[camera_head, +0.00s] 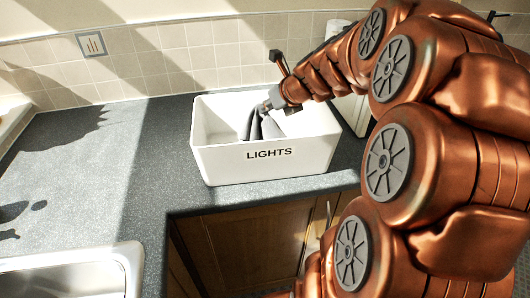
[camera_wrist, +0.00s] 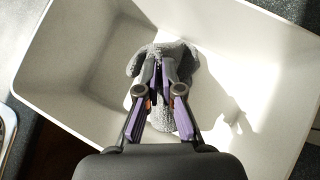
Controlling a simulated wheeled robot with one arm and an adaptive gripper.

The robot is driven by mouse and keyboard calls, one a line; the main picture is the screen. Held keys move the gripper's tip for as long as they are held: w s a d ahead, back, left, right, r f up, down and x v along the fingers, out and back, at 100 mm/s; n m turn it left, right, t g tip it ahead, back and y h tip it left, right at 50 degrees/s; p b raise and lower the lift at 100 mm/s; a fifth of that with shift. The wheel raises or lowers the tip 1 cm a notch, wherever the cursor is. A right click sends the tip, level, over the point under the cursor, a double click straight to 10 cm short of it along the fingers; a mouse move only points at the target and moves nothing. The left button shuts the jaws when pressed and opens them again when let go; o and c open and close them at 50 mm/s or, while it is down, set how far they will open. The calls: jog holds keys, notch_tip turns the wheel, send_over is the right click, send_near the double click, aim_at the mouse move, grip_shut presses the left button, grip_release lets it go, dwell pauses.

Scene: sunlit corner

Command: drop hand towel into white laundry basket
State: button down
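The white laundry basket (camera_head: 215,163) stands on the dark counter, with "LIGHTS" printed on its front. In the wrist view its bare inside (camera_wrist: 95,60) surrounds the towel. The grey hand towel (camera_head: 257,126) hangs in folds from my gripper (camera_head: 265,106), inside the basket's opening. In the wrist view the towel (camera_wrist: 139,66) is bunched around the fingertips of my gripper (camera_wrist: 159,72), which are close together on it. The front wall hides the towel's lower end in the head view, and I cannot tell whether it touches the basket floor.
A metal sink (camera_head: 75,275) is at the lower left. The dark counter (camera_head: 110,160) is clear left of the basket. A tiled wall (camera_head: 180,62) with a socket plate (camera_head: 92,44) stands behind. A wooden cabinet (camera_head: 245,245) lies below the counter edge.

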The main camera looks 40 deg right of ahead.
jog(key=c, duration=1.3)
grip_release()
jog(key=shift+o, duration=0.3)
jog(key=o, duration=0.6)
jog(key=shift+c, duration=0.2)
notch_tip(320, 180, up, 12)
jog(key=p, duration=1.2)
jog(key=shift+p, duration=0.35)
jog(key=shift+w, duration=0.1)
